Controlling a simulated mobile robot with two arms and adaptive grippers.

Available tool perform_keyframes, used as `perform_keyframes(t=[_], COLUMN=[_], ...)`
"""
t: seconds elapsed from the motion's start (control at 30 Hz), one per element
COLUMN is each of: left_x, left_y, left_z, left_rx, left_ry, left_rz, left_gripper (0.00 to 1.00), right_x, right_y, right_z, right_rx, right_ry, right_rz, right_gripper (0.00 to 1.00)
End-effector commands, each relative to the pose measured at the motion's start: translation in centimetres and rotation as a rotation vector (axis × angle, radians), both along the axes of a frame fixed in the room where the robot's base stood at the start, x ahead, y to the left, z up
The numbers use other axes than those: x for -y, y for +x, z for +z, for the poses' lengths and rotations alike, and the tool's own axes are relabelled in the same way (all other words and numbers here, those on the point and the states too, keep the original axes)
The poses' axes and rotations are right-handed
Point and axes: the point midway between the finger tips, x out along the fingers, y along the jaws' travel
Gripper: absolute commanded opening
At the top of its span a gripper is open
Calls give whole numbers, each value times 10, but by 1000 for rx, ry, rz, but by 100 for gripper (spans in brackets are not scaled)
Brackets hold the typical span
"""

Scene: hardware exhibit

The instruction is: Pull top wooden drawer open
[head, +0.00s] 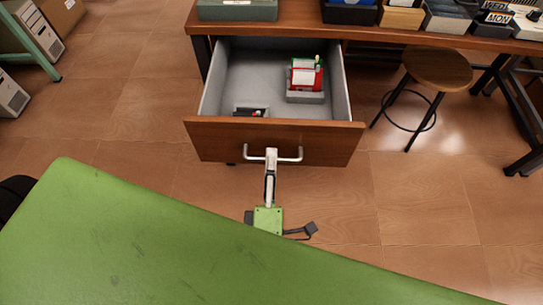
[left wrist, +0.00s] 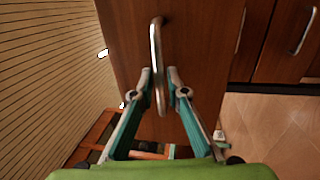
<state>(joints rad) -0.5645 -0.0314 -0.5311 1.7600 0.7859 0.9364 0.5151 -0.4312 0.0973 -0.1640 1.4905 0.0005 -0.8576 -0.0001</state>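The top wooden drawer (head: 225,139) is pulled well out from under the table, its grey interior showing in the head view. Its brown front (left wrist: 205,45) fills the upper middle of the left wrist view. A curved metal handle (head: 290,159) is fixed to the front. My left gripper (head: 271,155) is at the middle of the handle. My right gripper is not in view.
A red-and-white device (head: 305,74) on a grey block and a small dark item (head: 249,112) lie inside the drawer. A round stool (head: 438,68) stands to the right. Boxes line the tabletop (head: 300,15). The wooden floor left of the drawer is clear.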

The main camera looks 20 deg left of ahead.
Motion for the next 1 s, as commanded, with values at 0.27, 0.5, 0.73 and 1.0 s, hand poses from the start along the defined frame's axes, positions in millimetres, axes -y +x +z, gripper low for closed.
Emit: perform_keyframes(t=[0.27,0.5,0.73,1.0], left_x=[14,18,18,18], left_y=[-45,-62,-62,-62], left_z=[-10,-13,-13,-13], left_rx=[-6,-3,-2,-2], left_ry=[0,0,0,0], left_rz=[-4,-2,-2,-2], left_gripper=[14,14,14,14], right_x=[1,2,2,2], right_y=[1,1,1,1], right_z=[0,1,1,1], right_rx=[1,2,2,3], right_ry=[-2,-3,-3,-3], right_rz=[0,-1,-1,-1], right_gripper=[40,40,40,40])
